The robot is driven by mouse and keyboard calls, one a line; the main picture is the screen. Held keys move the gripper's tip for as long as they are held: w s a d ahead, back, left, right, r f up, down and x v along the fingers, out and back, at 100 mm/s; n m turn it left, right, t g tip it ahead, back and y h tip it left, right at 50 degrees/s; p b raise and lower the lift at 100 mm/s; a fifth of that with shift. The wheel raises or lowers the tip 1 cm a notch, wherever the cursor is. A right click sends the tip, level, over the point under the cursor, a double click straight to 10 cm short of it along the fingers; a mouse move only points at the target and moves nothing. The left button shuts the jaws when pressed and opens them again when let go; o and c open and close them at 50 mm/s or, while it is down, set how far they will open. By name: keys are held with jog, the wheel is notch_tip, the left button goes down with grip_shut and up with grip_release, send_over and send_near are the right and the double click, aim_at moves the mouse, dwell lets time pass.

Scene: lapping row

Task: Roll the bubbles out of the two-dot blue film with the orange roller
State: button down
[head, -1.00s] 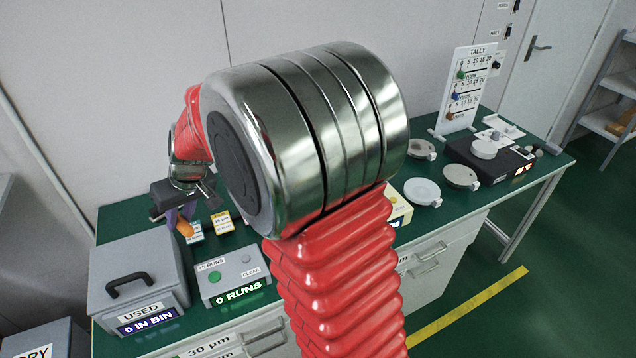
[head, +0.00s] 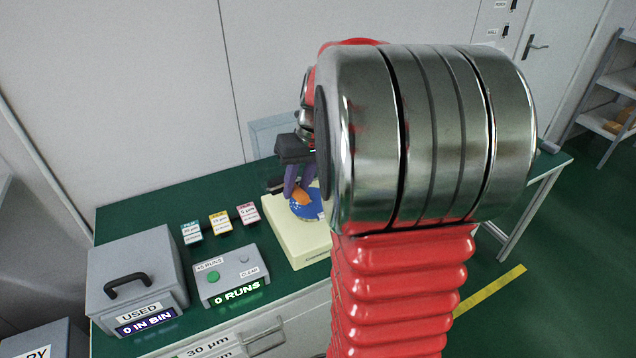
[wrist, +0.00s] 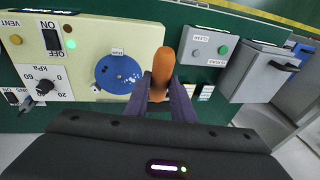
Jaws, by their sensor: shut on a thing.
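My gripper (head: 297,182) has purple fingers and is shut on the orange roller (wrist: 163,68). In the head view the roller (head: 301,198) appears in front of the blue film (head: 307,212), partly hiding it. The blue film (wrist: 112,78) is a round disc on the cream plate unit (wrist: 120,32). Pale bubble spots show on the film's right side in the wrist view. There the roller is just right of the disc, near the unit's edge. I cannot tell whether it touches anything. The film's dot marks are too small to read surely.
The cream unit carries an ON/OFF switch (wrist: 53,38) and a kPa dial (wrist: 42,87). Three small film boxes (head: 220,223), a run counter (head: 229,275) and a grey used bin (head: 137,275) stand to the left. My arm hides the bench's right part in the head view.

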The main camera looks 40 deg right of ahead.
jog(key=shift+m, duration=0.3)
jog(key=s+d, duration=0.1)
jog(key=s+d+r, duration=0.1)
jog(key=s, duration=0.1)
jog(key=shift+s+d, duration=0.25)
jog(key=shift+d, duration=0.1)
jog(key=shift+f, duration=0.1)
notch_tip(320, 180, down, 8)
dwell(0.5)
jog(key=shift+f, duration=0.35)
dwell(1.1)
jog(key=shift+w, duration=0.15)
jog(key=shift+w+d, duration=0.25)
jog(key=shift+w, duration=0.5)
jog(key=shift+w, duration=0.2)
jog(key=shift+w+d, duration=0.25)
jog(key=shift+w, duration=0.4)
